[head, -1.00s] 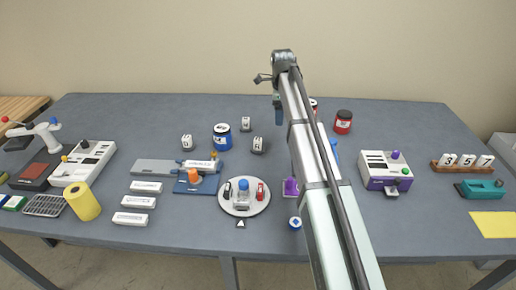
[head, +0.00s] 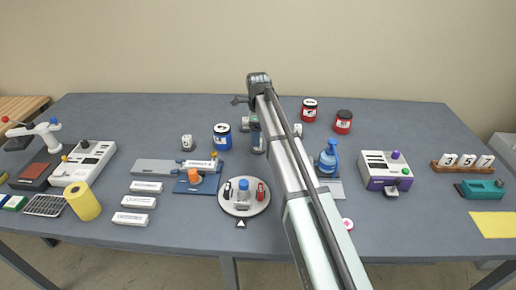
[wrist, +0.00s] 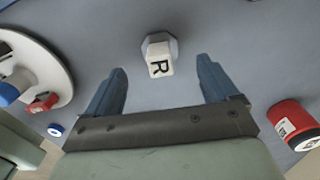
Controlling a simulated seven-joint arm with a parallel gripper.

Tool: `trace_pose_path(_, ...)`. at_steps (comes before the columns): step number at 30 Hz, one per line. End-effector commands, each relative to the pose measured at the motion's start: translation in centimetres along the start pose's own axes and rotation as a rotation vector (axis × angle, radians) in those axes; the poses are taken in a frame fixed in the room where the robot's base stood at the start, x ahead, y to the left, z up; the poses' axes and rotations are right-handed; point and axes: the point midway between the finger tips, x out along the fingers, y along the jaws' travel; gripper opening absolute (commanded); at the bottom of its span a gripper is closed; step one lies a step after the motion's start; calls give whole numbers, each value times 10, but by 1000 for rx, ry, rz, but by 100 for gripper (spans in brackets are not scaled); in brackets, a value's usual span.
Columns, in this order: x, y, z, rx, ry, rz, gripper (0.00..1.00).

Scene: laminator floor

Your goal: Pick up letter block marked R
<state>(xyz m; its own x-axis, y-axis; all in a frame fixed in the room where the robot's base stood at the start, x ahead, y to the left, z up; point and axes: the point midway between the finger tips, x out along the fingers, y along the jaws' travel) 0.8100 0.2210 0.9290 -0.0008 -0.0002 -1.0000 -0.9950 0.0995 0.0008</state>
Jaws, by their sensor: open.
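The letter block marked R (wrist: 159,66) shows in the wrist view as a white cube with a black R on a grey base, standing on the table. It lies ahead of and between the two blue fingers of my gripper (wrist: 162,80), which are apart and empty. In the head view my gripper (head: 257,142) is over the middle back of the table and hides a block there. Other white blocks stand nearby: one at the left (head: 187,142), one partly covered (head: 245,124) and one at the right (head: 298,130). Their letters are too small to read.
A blue jar (head: 222,137) stands left of my gripper. Two red jars (head: 310,110) (head: 343,122) stand at the back right. A round white tray (head: 240,208) with small items lies in front.

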Motion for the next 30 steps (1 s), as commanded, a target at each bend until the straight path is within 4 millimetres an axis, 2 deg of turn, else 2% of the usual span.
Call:
trace_pose_path(8,13,0,0,0,0,0,87)
trace_pose_path(18,53,0,-1,0,0,0,87)
trace_pose_path(25,55,0,-1,0,0,-1,87)
trace_pose_path(30,55,0,-1,0,0,-1,73)
